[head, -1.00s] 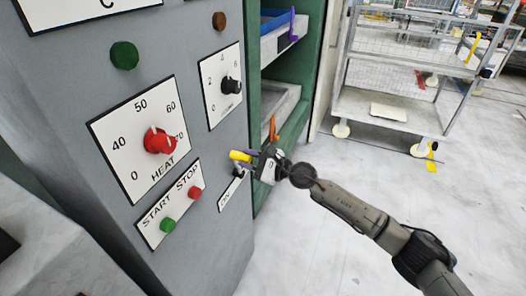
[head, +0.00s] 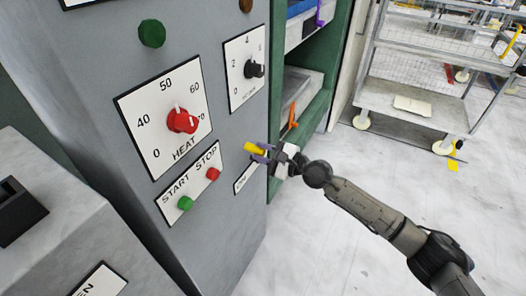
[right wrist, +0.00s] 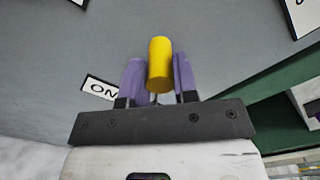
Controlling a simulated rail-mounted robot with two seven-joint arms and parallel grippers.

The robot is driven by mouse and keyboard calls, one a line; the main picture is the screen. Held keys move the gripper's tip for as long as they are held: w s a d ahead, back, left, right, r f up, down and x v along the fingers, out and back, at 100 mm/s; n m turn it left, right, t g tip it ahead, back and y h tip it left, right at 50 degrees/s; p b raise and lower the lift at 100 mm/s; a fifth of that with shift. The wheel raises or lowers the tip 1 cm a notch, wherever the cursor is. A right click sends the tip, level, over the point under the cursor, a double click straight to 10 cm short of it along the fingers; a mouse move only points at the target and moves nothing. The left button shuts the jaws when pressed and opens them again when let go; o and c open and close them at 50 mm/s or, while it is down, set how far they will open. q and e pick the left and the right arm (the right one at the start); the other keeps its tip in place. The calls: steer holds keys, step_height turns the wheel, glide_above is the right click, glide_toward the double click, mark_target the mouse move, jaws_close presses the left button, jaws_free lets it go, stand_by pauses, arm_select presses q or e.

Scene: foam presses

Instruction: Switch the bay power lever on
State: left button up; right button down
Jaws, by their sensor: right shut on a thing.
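The bay power lever has a yellow grip (head: 254,148), low on the right part of the grey panel, just above a white label plate (head: 246,180). My right gripper (head: 264,154) is at the lever, coming from the right. In the right wrist view the yellow grip (right wrist: 160,65) stands between the two purple fingers (right wrist: 155,80), which are shut on it. The label reading "ON" (right wrist: 101,88) shows to the left of the fingers; the rest of it is hidden. My left gripper is not in view.
The grey panel carries a red heat knob (head: 182,121), a black knob (head: 254,69), a green start button (head: 185,203) and a red stop button (head: 213,173). Green shelving with an orange handle (head: 293,114) stands just behind my gripper. The floor at right is clear before a wire cart (head: 408,100).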

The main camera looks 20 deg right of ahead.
steer(key=c, duration=1.3)
jaws_free()
steer(key=o, duration=0.4)
steer(key=shift+f, duration=0.1)
steer(key=shift+s, duration=0.1)
steer(key=shift+s+d, duration=0.2)
steer(key=shift+d, duration=0.05)
steer(key=shift+v, duration=6.55)
steer(key=shift+a, duration=0.1)
